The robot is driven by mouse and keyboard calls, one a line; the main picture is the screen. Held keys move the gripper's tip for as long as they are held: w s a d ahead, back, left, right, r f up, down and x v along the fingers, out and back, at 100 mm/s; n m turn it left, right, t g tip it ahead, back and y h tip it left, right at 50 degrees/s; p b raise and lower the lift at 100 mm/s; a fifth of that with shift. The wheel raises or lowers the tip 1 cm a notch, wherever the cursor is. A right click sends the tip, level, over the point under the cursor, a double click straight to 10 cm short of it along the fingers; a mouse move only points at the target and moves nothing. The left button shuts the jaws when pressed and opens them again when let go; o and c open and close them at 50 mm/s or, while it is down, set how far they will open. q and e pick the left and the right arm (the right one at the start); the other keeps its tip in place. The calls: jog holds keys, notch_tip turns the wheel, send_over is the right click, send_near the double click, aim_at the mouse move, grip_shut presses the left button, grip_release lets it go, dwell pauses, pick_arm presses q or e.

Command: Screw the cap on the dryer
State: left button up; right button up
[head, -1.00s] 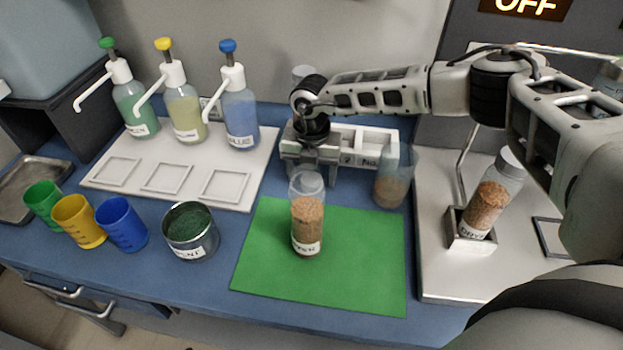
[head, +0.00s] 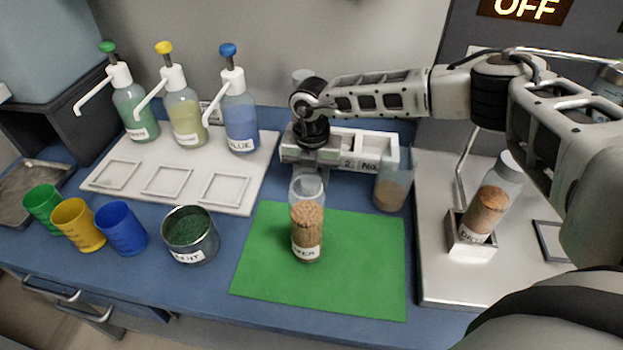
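A clear bottle (head: 307,232) of tan pellets stands upright on the green mat (head: 362,270); its label seems to read DRYER. Its clear upper end shows no distinct cap. My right gripper (head: 318,168) points down just behind and above the bottle top, in front of the white rack. Its fingertips are small and partly hidden, so I cannot tell their opening, whether they touch the bottle, or whether they hold a cap. I cannot make out a loose cap. My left gripper is not in view.
A white-capped bottle (head: 488,205) leans in a metal holder (head: 470,243) at right. A white rack (head: 375,148) and clear beaker (head: 393,185) stand behind the mat. A pigment tin (head: 190,240), coloured cups (head: 122,228) and pump bottles (head: 238,115) are at left. The mat's front is clear.

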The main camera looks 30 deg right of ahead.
jog(key=shift+r, duration=0.4)
jog(key=s+r+b, duration=0.2)
jog(key=s+r, duration=1)
jog(key=s, duration=0.2)
jog(key=shift+d+b, duration=0.25)
jog(key=shift+b, duration=0.05)
